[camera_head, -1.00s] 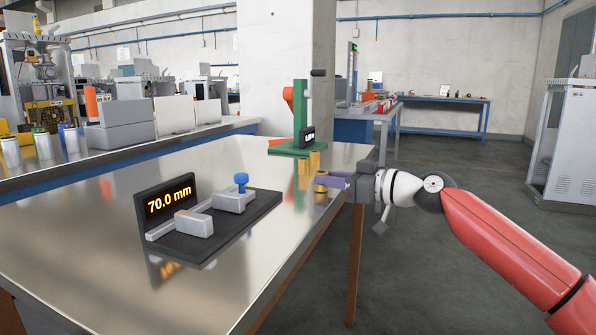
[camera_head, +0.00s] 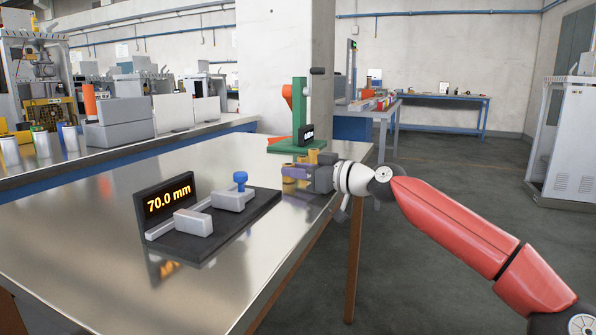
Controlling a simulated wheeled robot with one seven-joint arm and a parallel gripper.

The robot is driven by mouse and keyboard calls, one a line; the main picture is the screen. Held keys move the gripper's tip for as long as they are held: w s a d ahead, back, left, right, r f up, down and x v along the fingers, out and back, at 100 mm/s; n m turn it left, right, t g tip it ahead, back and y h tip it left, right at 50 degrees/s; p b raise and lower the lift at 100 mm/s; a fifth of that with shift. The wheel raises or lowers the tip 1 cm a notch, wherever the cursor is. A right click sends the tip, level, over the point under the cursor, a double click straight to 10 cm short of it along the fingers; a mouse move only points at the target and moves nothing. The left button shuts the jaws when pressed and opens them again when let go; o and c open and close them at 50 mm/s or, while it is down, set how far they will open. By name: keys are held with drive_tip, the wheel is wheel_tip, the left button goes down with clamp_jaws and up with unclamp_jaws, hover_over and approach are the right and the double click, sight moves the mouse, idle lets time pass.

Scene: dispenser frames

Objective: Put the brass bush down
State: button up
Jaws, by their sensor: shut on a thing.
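A dark gauge with a 70.0 mm display (camera_head: 168,199), grey blocks and a blue knob (camera_head: 241,180) sits left of my gripper. A green press-like stand (camera_head: 299,120) is close behind. The table's near left is clear.

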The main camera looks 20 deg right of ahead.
drive_tip(key=o, duration=1)
drive_tip(key=shift+f, duration=0.1)
drive_tip(key=shift+o, duration=0.2)
drive_tip(key=shift+p, duration=0.35)
